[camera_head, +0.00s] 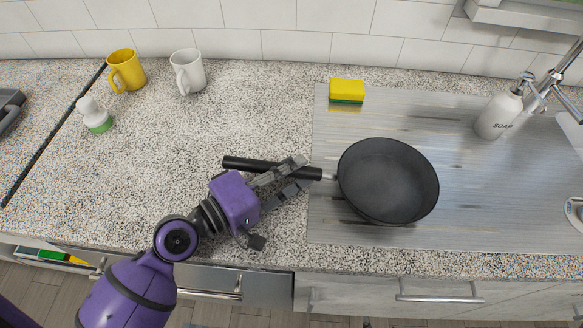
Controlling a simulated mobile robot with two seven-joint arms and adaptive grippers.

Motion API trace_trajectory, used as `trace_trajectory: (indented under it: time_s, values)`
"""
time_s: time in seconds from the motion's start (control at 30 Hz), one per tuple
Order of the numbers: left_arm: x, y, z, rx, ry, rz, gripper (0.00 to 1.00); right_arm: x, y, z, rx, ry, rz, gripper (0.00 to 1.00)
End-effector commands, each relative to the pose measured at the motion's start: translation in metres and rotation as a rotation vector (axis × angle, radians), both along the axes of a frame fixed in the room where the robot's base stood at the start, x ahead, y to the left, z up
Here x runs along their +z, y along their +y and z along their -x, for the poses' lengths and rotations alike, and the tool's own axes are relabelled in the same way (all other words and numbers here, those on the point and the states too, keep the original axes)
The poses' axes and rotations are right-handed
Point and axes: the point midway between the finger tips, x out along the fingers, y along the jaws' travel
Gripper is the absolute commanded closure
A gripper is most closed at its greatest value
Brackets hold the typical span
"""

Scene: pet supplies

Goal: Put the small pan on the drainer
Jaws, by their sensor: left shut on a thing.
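The small pan (388,181) is black and round with a long black handle (243,164) that points left. Its bowl is over the left part of the grey metal drainer (470,215), open side up. I cannot tell whether its base touches the drainer. My left gripper (298,170), on the purple arm, is shut on the pan's handle near the bowl, at the drainer's left edge. My right gripper is not in view.
A yellow and green sponge (346,91) lies on the drainer's back left corner. A white soap bottle (498,115) and a tap (551,82) stand at the right. A yellow mug (126,71), a white mug (187,72) and a white-green brush (94,115) stand at the back left.

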Motion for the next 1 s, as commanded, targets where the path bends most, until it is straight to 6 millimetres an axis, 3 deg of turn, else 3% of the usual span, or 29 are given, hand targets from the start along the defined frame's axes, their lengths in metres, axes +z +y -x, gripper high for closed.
trace_trajectory:
  time_s: [0.2, 0.23, 0.37, 0.83, 1.0]
  values:
    - [-0.003, 0.0, 0.0, 0.0, -0.001, 0.002, 1.0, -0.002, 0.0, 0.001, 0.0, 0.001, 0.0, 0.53]
    - [-0.003, 0.0, 0.0, -0.001, 0.0, -0.001, 0.76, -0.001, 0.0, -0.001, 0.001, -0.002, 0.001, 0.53]
    - [-0.003, 0.0, 0.0, 0.0, -0.001, -0.001, 0.61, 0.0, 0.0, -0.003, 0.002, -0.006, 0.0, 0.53]
    - [0.003, 0.0, 0.0, 0.001, -0.002, -0.001, 0.61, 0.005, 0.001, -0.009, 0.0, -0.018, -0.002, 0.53]
    - [-0.003, 0.019, 0.018, 0.0, 0.005, -0.006, 0.61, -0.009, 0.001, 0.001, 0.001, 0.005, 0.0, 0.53]
